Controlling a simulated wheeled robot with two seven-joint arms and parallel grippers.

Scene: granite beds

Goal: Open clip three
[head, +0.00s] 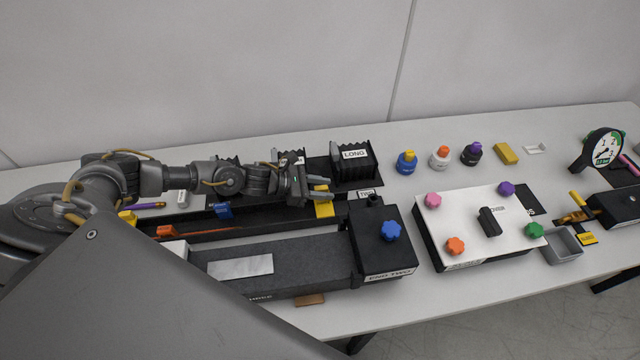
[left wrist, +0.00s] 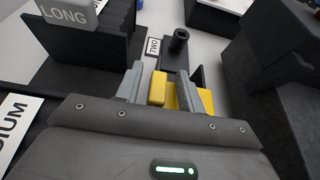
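A yellow clip (head: 323,208) stands on the black fixture, near the label "TWO" (head: 366,194). I cannot read a clip number on it. My left gripper (head: 319,189) is just above the yellow clip in the head view. In the left wrist view the two grey fingers (left wrist: 158,85) stand on either side of the clip's yellow block (left wrist: 158,90), with thin gaps showing, so the gripper looks open around it. A blue clip (head: 222,210) and an orange clip (head: 165,232) show further left. My right gripper is not in view.
A black holder labelled "LONG" (head: 354,155) stands close behind the gripper. A black block with a blue knob (head: 391,231) is at its right front. A white panel with coloured knobs (head: 465,222) lies further right. Bottles (head: 439,156) stand at the back.

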